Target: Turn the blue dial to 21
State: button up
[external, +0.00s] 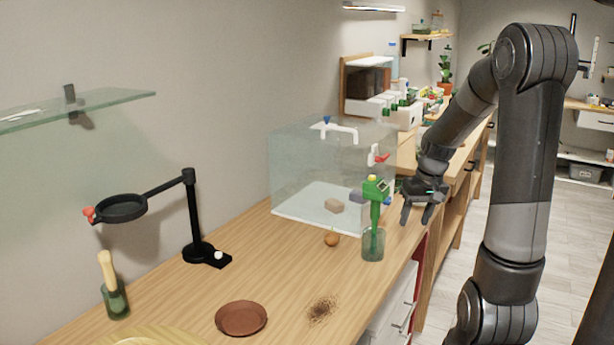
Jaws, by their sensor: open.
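A green handheld device (376,190) with a yellow top stands upright in a green glass cup (373,245) near the table's right edge. A small blue part (388,201) shows at the device's right side. Another small blue knob (326,119) sits on the white tap-like fitting (338,130) at the glass tank. I cannot tell which of these is the blue dial, and no numbers are readable.
The glass tank (296,170) stands behind the device, with a red-handled valve (378,155) at its right. An orange-brown ball (331,239), a brown saucer (241,318) and spilled dark soil (321,310) lie in front. A black stand with a ring (194,215) is at left.

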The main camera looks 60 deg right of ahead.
aim_at(387, 201)
jog(key=w+d+f+n+t, duration=0.1)
jog(key=d+f+n, duration=0.1)
jog(key=d+n, duration=0.1)
jog(key=w+d+f+n, duration=0.2)
jog(key=d+f+n, duration=0.1)
jog(key=d, duration=0.1)
jog(key=w+d+f+n+t+h, duration=0.1)
jog(key=w+d+f+n, duration=0.1)
jog(key=d+f, duration=0.1)
jog(key=shift+d+n+t, duration=0.3)
jog(key=shift+d+n, duration=0.1)
jog(key=d, duration=0.1)
jog(key=w+d+n+t, duration=0.1)
jog(key=d+r+t, duration=0.1)
jog(key=shift+w+d+r+n, duration=0.15)
jog(key=shift+d+n, duration=0.1)
jog(key=shift+n, duration=0.15)
jog(key=d+r+t, duration=0.2)
jog(key=s+d+r+t, duration=0.1)
jog(key=d, duration=0.1)
jog(key=shift+s+d+r+n+t+h, duration=0.2)
jog(key=shift+d+r+n+t+h, duration=0.2)
jog(key=shift+s+d+m+t+y, duration=0.25)
jog(key=shift+s+m+t+y, duration=0.05)
jog(key=shift+s+t, duration=0.35)
jog(key=shift+s+r+m+t+y, duration=0.1)
jog(key=shift+s+m+t+y, duration=0.2)
jog(key=shift+s+m+t, duration=0.35)
jog(key=x, duration=1)
jog(key=shift+w, duration=0.35)
